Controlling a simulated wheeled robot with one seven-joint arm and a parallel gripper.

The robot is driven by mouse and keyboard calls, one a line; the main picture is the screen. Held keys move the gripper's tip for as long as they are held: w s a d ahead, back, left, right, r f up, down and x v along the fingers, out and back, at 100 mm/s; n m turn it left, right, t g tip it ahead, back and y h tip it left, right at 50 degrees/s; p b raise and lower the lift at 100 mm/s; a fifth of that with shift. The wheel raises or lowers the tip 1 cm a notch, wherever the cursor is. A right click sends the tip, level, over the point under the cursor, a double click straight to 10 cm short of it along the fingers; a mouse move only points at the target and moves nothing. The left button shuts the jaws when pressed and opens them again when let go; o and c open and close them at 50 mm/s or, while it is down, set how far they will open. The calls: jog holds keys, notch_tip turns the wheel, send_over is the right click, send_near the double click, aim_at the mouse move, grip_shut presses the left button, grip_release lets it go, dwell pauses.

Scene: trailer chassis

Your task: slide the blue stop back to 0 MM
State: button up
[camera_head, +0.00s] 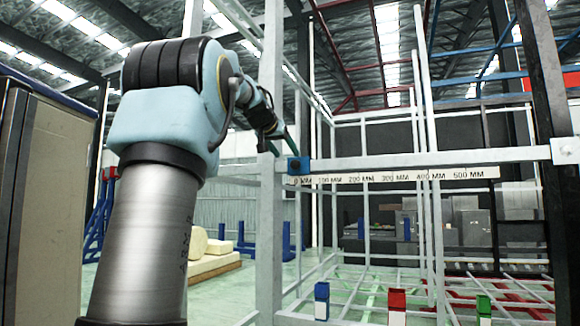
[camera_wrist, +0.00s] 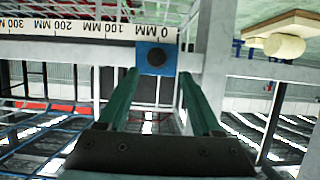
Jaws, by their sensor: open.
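The blue stop (camera_head: 298,165) is a small block with a dark round knob. It sits on the pale horizontal rail (camera_head: 400,161) at its left end, close to the upright post. The white scale strip (camera_head: 390,178) below reads from 0 MM to 500 MM. In the wrist view, which is upside down, the blue stop (camera_wrist: 155,60) is by the 0 MM mark. My gripper (camera_wrist: 159,74) is open, with green fingers pointing at the stop. The stop lies between the fingertips in that picture. I cannot tell whether they touch it. In the head view my gripper (camera_head: 284,141) is small and partly hidden.
A thick pale post (camera_head: 270,230) stands just left of the stop. Thin upright bars (camera_head: 424,130) cross the rail farther right. A dark post (camera_head: 555,150) stands at the right. Colored blocks (camera_head: 397,301) are low in front. Pale foam pieces (camera_head: 207,244) lie behind on the left.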

jog(key=v, duration=0.3)
jog(key=shift+s+r+b, duration=0.1)
jog(key=shift+b, duration=0.2)
jog(key=s+a+f+n+g+y, duration=0.1)
jog(key=s+f+g+y, duration=0.15)
jog(key=f, duration=1.35)
jog(key=s+a+f+n+g+y, duration=0.1)
jog(key=s+a+f+n+g, duration=0.2)
jog(key=f, duration=1.2)
jog(key=s+a+f+g+y, duration=0.1)
jog(key=s+f+g, duration=0.1)
jog(key=s+f, duration=1)
jog(key=s+a+f+g+y, duration=0.1)
jog(key=s+a+f+g, duration=0.1)
jog(key=s+f, duration=1)
jog(key=shift+s+a+g, duration=0.25)
jog(key=shift+s+g, duration=0.4)
jog(key=shift+s, duration=0.3)
